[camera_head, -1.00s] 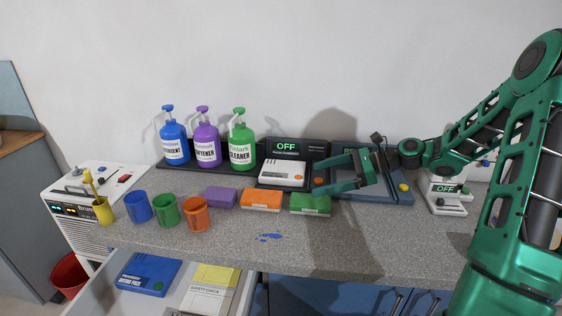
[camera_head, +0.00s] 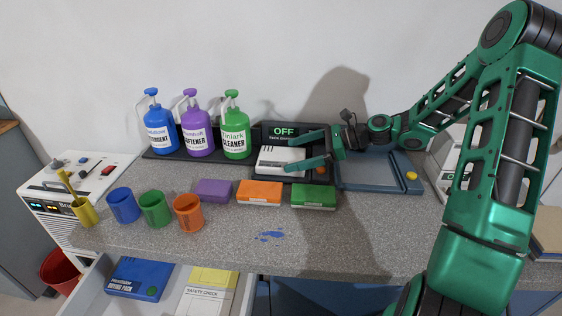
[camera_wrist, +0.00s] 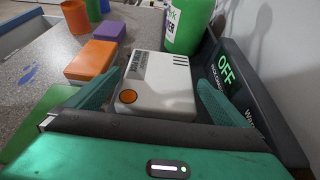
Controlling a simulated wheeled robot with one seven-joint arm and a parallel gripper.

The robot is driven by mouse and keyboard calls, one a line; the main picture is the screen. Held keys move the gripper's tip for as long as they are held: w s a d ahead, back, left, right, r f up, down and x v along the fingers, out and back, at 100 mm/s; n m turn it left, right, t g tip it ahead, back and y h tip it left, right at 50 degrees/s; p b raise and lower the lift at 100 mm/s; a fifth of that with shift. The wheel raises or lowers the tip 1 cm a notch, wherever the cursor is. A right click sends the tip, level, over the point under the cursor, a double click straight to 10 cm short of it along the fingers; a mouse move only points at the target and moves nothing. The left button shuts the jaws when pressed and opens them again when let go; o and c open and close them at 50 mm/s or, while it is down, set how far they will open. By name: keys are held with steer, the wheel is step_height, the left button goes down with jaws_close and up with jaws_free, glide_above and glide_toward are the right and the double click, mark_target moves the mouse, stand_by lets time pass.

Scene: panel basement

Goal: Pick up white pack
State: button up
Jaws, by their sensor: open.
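The white pack (camera_head: 283,158) sits on a dark charger dock (camera_head: 300,136) whose screen reads OFF, against the back wall. It is a flat white box with dark slots, and an orange round button shows on it in the wrist view (camera_wrist: 158,84). My gripper (camera_head: 300,150) is open, with its green fingers reaching over the dock from the right. In the wrist view the fingers (camera_wrist: 155,92) stand on either side of the near part of the pack. I cannot tell whether they touch it.
Blue, purple and green pump bottles (camera_head: 234,130) stand left of the dock. Purple, orange and green (camera_head: 313,195) blocks lie in front. Several cups (camera_head: 186,212) stand at left. A blue-grey tray (camera_head: 380,171) is at right. An open drawer (camera_head: 188,290) lies below the counter.

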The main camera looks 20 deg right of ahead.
mark_target(283, 157)
steer(key=shift+x, duration=2.6)
steer(key=shift+f, duration=0.1)
steer(key=c, duration=1.2)
